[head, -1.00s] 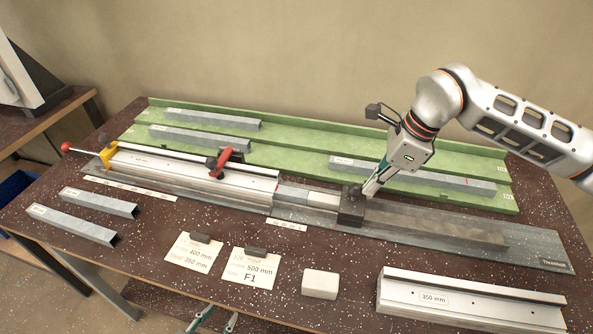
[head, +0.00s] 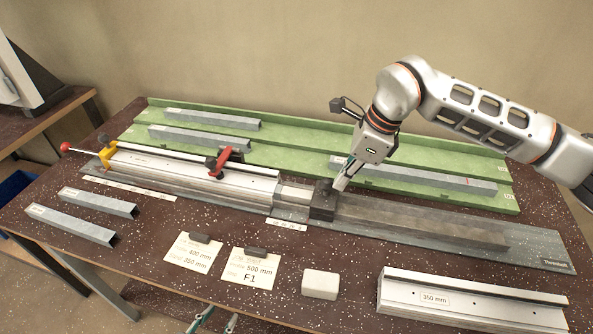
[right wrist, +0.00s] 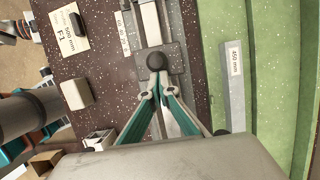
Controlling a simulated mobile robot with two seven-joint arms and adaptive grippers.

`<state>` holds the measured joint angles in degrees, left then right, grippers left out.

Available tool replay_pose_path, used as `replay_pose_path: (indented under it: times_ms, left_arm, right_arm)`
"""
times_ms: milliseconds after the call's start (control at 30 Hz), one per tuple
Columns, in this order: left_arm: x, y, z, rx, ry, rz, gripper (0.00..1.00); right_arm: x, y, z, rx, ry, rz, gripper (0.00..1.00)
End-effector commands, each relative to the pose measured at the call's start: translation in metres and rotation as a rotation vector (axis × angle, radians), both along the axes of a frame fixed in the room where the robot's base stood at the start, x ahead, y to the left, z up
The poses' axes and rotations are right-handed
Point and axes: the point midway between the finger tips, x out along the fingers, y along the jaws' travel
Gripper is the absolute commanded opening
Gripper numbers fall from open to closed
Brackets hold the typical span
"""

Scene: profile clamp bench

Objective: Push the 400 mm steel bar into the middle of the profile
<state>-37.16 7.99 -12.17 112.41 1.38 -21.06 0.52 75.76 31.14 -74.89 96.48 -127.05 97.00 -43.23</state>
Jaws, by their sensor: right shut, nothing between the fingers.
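The profile (head: 190,172) is a long pale channel clamped at the left of the bench. The steel bar (head: 295,194) shows as a short light-grey length between the profile's right end and a dark pusher block (head: 322,204); the rest of it is hidden in the profile. My right gripper (head: 340,185) is shut and empty, its tips at the block's right side, by its round black knob. In the right wrist view, the fingertips (right wrist: 158,92) lie just behind the knob (right wrist: 155,61). My left gripper (head: 213,320) shows only its two separated fingertips at the bottom edge.
A red clamp (head: 222,160) and a yellow stop (head: 107,153) hold the profile. A dark rail (head: 420,222) extends right of the block. Steel bars lie on the green rack (head: 290,150) and at front left (head: 75,224). Cards, a white block (head: 320,284) and a 350 mm profile (head: 470,302) stand in front.

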Motion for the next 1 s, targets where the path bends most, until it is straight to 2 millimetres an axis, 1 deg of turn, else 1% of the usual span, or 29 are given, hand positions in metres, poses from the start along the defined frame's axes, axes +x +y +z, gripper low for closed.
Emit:
replay_pose_path:
  times_ms: [33,733,1000]
  left_arm:
    - [0.0,0.0,-0.001,0.0,0.0,0.0,0.37]
    - [-0.001,0.0,-0.007,0.0,0.003,0.0,0.37]
    - [-0.001,0.0,-0.007,0.0,0.003,0.0,0.37]
  right_arm:
    - [0.001,0.005,0.0,0.001,0.0,0.002,0.0]
    - [0.011,0.051,-0.001,0.0,0.0,0.002,0.0]
    - [0.012,0.052,0.0,0.0,0.001,0.0,0.0]
